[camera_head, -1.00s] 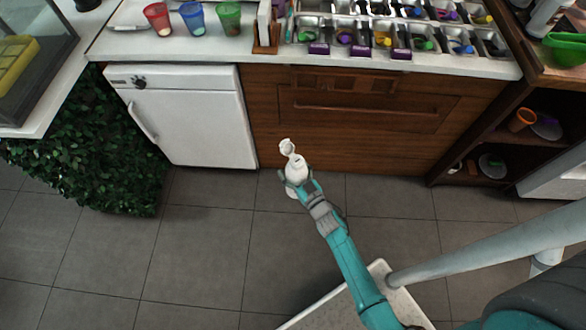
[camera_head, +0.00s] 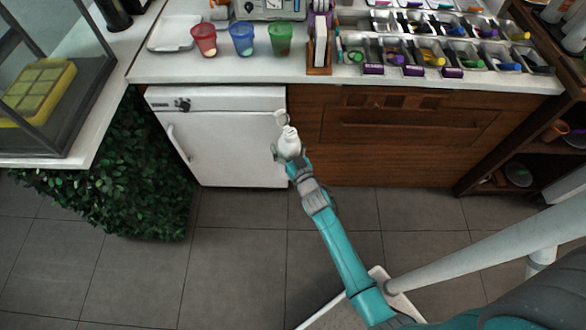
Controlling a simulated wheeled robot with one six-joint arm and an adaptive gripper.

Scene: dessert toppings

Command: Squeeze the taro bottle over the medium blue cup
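My gripper (camera_head: 288,160) is shut on a white bottle (camera_head: 288,142) with its cap flipped open, held out in front of the counter. I cannot read a label on it, so I cannot tell whether it is taro. The blue cup (camera_head: 241,39) stands upright on the counter, between a red cup (camera_head: 204,40) and a green cup (camera_head: 281,39). The bottle is below and nearer than the cups in the picture, apart from them. Some pale content shows low in the blue cup.
The white counter (camera_head: 180,70) has a wooden holder (camera_head: 319,62) right of the cups and topping trays (camera_head: 420,55) further right. A white tray (camera_head: 174,33) lies left. A glass case (camera_head: 70,60) and a white fridge (camera_head: 228,140) stand at the left.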

